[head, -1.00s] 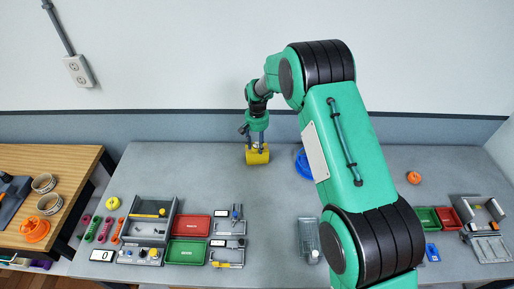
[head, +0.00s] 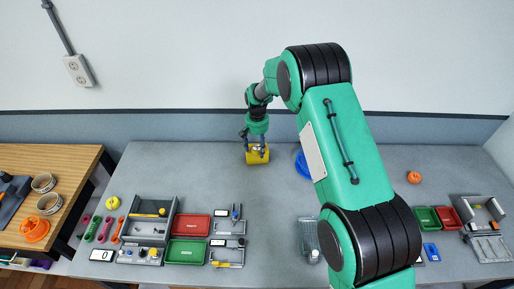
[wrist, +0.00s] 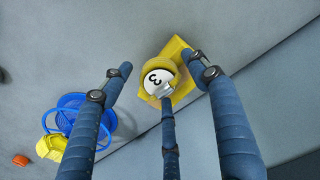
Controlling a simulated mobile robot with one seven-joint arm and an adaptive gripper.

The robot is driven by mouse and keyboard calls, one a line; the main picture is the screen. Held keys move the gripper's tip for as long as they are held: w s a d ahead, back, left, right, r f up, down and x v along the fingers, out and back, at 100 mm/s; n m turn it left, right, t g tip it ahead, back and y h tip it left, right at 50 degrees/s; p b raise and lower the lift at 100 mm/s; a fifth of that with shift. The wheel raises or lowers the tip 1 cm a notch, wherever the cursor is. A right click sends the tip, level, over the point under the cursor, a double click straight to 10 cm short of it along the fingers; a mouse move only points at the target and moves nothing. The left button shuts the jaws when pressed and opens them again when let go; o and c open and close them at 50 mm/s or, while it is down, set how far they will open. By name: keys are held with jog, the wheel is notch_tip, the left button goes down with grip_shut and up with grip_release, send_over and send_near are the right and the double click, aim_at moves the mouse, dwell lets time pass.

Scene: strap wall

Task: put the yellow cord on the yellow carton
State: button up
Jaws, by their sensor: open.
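The yellow carton (head: 257,158) stands on the grey bench near the wall, below my gripper (head: 257,147). In the wrist view the carton (wrist: 181,93) lies partly behind a round yellow thing with a white disc marked 3 (wrist: 153,78), which looks like the coiled yellow cord resting on the carton. My gripper (wrist: 163,75) is open, with its fingers spread on different sides of the coil. One finger lies across the coil's lower edge in the picture; I cannot tell whether it touches. The fingers hide part of the carton.
A blue round basket-like thing (wrist: 75,120) stands left of the carton in the wrist view, with a yellow object (wrist: 50,147) beside or against it. Trays and tools, including a red tray (head: 193,225), fill the front left. The bench left of the carton is clear.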

aim_at(257, 147)
jog(key=shift+r, duration=0.15)
notch_tip(257, 147, up, 12)
dwell(0.7)
dwell(0.7)
